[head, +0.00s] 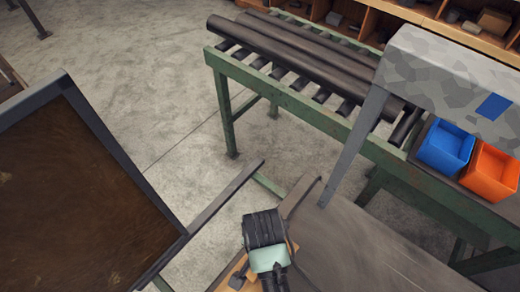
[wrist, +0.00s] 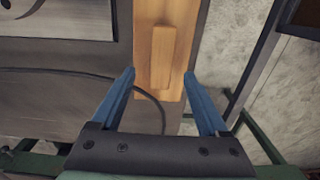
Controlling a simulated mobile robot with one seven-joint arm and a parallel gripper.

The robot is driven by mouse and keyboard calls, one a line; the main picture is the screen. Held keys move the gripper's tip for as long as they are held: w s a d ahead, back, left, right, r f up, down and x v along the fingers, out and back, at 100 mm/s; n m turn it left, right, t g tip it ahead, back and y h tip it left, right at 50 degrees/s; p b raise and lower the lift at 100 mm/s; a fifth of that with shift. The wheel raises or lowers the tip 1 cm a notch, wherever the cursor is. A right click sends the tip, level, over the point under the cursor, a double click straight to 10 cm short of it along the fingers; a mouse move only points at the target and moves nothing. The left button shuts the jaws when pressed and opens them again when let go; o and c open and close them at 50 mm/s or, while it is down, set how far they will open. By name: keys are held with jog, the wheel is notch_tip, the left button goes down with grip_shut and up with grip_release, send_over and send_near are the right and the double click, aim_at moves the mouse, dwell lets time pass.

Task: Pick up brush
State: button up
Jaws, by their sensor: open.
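A wooden block-shaped piece (wrist: 160,50), which looks like the brush seen from above, lies lengthwise on a wooden board (wrist: 188,40) in the wrist view. Its bristles are not visible, so I cannot be sure it is the brush. My gripper (wrist: 160,77) is open, with its two blue fingers apart and nothing between them. The fingertips are level in the picture with the near end of the wooden piece, one on each side. I cannot tell their height above it. In the head view my arm hides most of the board and the piece.
A dark cable (wrist: 150,98) curves across the board's near part. In the head view, a roller stand (head: 290,85) with dark pipes is at the back. A blue bin (head: 445,148) and an orange bin (head: 490,172) are at right. A brown-topped table (head: 70,200) is at left.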

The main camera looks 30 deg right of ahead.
jog(key=shift+f, duration=0.8)
jog(key=shift+a+f+p, duration=0.2)
jog(key=shift+f+p, duration=0.4)
jog(key=shift+f, duration=2)
grip_shut()
